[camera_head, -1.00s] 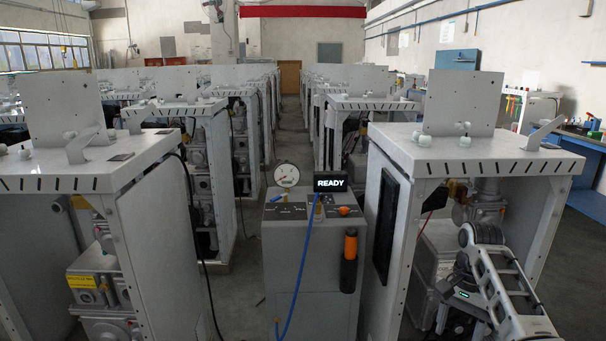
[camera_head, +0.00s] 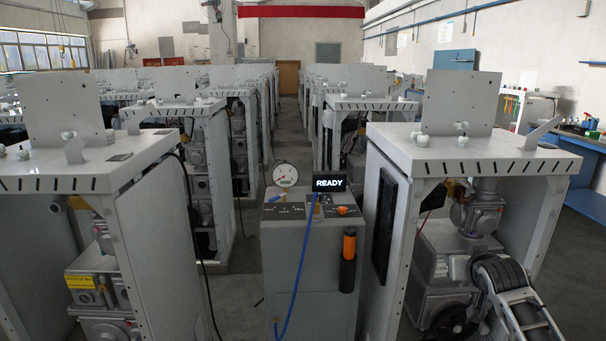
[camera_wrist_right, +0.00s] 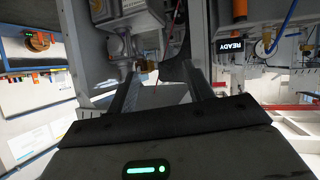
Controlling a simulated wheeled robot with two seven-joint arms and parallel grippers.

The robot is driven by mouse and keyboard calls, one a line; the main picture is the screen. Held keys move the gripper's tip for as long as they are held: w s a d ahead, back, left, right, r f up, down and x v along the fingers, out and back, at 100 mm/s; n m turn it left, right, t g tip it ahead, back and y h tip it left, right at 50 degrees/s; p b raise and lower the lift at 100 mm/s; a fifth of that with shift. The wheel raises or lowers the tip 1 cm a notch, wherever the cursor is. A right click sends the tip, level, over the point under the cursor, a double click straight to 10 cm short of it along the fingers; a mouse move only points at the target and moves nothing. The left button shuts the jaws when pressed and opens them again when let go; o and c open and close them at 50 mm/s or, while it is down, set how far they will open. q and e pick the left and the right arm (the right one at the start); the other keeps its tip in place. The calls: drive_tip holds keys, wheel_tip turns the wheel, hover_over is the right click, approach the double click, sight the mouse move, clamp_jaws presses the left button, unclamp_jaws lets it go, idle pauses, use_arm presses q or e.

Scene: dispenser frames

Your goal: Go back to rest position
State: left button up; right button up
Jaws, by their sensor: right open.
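My right arm (camera_head: 512,300) shows at the lower right of the head view, in front of the right dispenser frame (camera_head: 470,150). Its gripper cannot be clearly made out there. In the right wrist view my right gripper (camera_wrist_right: 163,75) is open, with its two dark fingers apart and nothing between them. Grey machine parts (camera_wrist_right: 118,45) show beyond the fingertips. My left arm and gripper are not in view.
A grey console (camera_head: 310,250) with a READY display (camera_head: 329,184), a round gauge (camera_head: 285,175), an orange-and-black handle (camera_head: 348,260) and a blue hose (camera_head: 297,275) stands between the right frame and the left dispenser frame (camera_head: 70,170). An open aisle runs behind it.

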wheel_tip(320, 180, up, 8)
drive_tip(key=w+a+n+t+y, duration=0.1)
drive_tip(key=w+a+n+t, duration=0.1)
drive_tip(key=n+t, duration=0.3)
drive_tip(key=s+a+f+g+y, duration=0.1)
drive_tip(key=s+a+f+g, duration=0.1)
drive_tip(key=s+a+f, duration=0.55)
drive_tip(key=s+a+f+g+y, duration=0.1)
drive_tip(key=s+a+f+y, duration=0.15)
drive_tip(key=s+f, duration=0.85)
drive_tip(key=s+a+f+g, duration=0.1)
drive_tip(key=s+a+f, duration=0.2)
drive_tip(key=s, duration=0.3)
drive_tip(key=s+a+f+g, duration=0.1)
drive_tip(key=s+a+f, duration=0.2)
drive_tip(key=s, duration=0.4)
drive_tip(key=s+a+f+m+g, duration=0.1)
drive_tip(key=s+a+f+g, duration=0.1)
drive_tip(key=s+f, duration=0.3)
drive_tip(key=shift+s+a+f+y, duration=0.35)
drive_tip(key=shift+s+a+y, duration=0.1)
drive_tip(key=shift+s, duration=0.55)
